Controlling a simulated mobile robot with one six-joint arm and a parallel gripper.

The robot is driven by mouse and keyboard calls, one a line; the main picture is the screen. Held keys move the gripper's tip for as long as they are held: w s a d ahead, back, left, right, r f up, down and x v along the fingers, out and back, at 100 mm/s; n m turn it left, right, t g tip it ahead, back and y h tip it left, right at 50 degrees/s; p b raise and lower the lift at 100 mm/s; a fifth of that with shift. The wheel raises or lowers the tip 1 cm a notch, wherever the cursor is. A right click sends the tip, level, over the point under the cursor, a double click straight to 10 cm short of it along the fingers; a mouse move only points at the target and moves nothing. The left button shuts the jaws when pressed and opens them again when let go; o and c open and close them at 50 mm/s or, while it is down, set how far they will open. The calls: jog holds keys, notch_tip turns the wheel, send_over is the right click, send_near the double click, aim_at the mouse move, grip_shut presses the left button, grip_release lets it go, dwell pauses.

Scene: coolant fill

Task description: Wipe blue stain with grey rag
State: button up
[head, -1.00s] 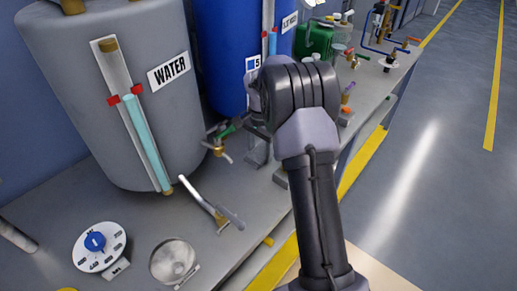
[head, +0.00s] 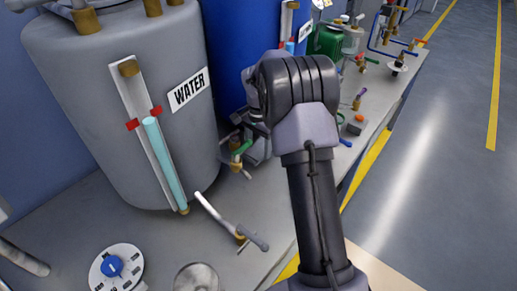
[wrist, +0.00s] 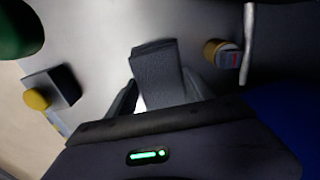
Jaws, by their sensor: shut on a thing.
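In the wrist view, my gripper (wrist: 158,98) is shut on a dark grey, block-like folded piece, which I take as the grey rag (wrist: 155,65). The rag sticks out beyond the fingertips over the grey bench top (wrist: 105,40). A small bright white patch shows between the fingers. In the head view, my arm's wrist hides most of the gripper, near the front of the blue tank (head: 222,60). I cannot make out a blue stain in either view, nor tell whether the rag touches the bench.
The grey WATER tank (head: 90,110) stands left, with a lever valve (head: 230,222) at its base. A dial (head: 115,268) and round metal dish (head: 197,278) lie in front. A yellow-knobbed block (wrist: 52,88) and brass-coloured cap (wrist: 215,50) flank the rag. Open floor (head: 450,180) lies right.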

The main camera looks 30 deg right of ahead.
jog(key=shift+s+r, duration=0.2)
jog(key=shift+r, duration=0.4)
jog(key=shift+w+r+p, duration=0.1)
jog(key=shift+r+p, duration=1.95)
jog(key=shift+r, duration=0.2)
